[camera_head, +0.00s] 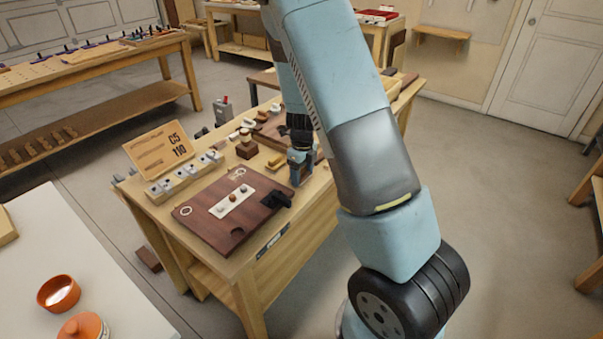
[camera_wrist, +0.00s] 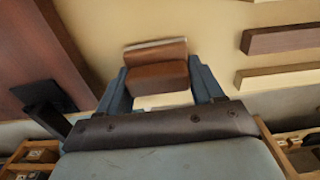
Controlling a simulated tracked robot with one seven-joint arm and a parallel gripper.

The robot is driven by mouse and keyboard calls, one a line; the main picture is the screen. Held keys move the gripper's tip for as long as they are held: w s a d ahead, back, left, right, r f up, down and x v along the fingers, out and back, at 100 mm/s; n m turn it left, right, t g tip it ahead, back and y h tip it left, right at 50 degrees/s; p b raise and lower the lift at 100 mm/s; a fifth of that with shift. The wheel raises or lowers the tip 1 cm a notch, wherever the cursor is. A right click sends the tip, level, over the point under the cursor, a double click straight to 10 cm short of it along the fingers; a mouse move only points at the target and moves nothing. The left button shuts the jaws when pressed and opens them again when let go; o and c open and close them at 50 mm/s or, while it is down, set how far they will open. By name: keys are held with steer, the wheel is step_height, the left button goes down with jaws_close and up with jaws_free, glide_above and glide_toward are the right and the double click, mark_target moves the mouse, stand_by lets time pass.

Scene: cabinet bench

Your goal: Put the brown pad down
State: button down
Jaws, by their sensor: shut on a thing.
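The brown pad (camera_wrist: 158,70) is a small brown block between the two fingers in the wrist view. My gripper (camera_wrist: 160,88) is shut on it, one blue-grey finger on each side. A pale strip shows along its far edge. In the head view my gripper (camera_head: 300,170) points down over the wooden bench, near the right side of the dark brown board. The pad cannot be made out in the head view. From these views I cannot tell whether the pad touches the bench top.
The brown board (camera_head: 205,235) with a pale plate lies left of my gripper, with a black piece (camera_head: 278,200) at its edge. A sign (camera_head: 160,147), a grey row of knobs and small blocks (camera_head: 247,150) stand behind. Bare bench top (camera_wrist: 200,20) shows beyond the pad.

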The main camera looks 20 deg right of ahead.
steer(key=shift+f, duration=0.25)
steer(key=shift+c, duration=0.8)
jaws_free()
steer(key=shift+r, duration=0.2)
steer(key=s+r+n+t+y, duration=0.1)
steer(key=s+r+n, duration=0.25)
steer(key=r, duration=0.75)
steer(key=s+r+n+y, duration=0.1)
steer(key=s+r+n, duration=0.25)
steer(key=r, duration=0.85)
steer(key=s+r+n+t+h, duration=0.1)
steer(key=s+r+n+t, duration=0.1)
steer(key=s+r+n, duration=0.4)
steer(key=s+r+n+t+h, duration=0.1)
steer(key=s+r+n, duration=0.6)
steer(key=s+n, duration=0.8)
steer(key=shift+a+n+t, duration=0.15)
steer(key=shift+n+t, duration=0.25)
steer(key=shift+t, duration=0.4)
